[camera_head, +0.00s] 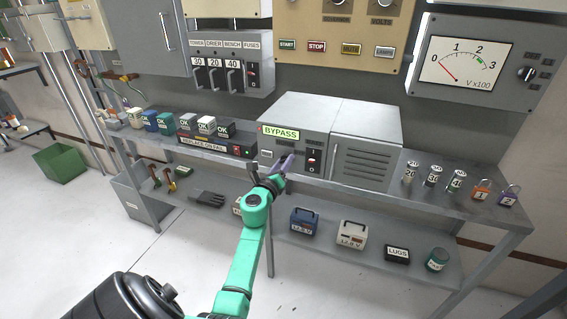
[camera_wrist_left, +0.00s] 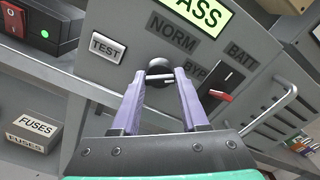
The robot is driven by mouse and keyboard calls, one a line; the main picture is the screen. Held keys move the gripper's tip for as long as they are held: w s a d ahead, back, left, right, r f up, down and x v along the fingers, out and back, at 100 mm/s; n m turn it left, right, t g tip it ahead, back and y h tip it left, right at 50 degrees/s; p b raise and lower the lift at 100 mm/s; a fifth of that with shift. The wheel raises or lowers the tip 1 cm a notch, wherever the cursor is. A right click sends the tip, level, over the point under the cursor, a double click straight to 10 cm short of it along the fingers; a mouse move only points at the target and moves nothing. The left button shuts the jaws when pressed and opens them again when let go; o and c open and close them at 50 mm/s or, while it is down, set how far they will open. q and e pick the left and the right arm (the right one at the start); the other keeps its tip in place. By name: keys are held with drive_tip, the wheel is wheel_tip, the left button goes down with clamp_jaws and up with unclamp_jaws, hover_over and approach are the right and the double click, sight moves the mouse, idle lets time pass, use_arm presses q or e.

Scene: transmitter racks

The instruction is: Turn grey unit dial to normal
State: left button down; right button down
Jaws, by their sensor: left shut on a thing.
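The grey unit (camera_head: 300,110) stands on the bench shelf and its lit green display reads BYPASS. In the left wrist view its front panel carries a dark round dial (camera_wrist_left: 158,68), with the labels NORM, BATT and BYP around it to the right. My left gripper (camera_head: 287,164) reaches the front of the unit. In the left wrist view its two purple fingers (camera_wrist_left: 160,84) are shut on the dial, one on each side. The fingers hide part of the dial, and I cannot tell its exact pointer angle. My right gripper is not in view.
A TEST button (camera_wrist_left: 108,46) lies left of the dial and a red-tipped rocker switch (camera_wrist_left: 220,95) lies right of it. A bar handle (camera_wrist_left: 275,108) sticks out farther right. Padlocks (camera_head: 482,191) and canisters (camera_head: 434,176) stand at the bench's right end.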

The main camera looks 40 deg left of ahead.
use_arm(q)
drive_tip(key=n+p, duration=0.2)
drive_tip(key=n, duration=0.9)
drive_tip(key=shift+d, duration=0.1)
idle(0.5)
drive_tip(key=shift+f, duration=0.1)
drive_tip(key=shift+c, duration=2.2)
unclamp_jaws()
drive_tip(key=v, duration=1.4)
drive_tip(key=shift+s, duration=0.25)
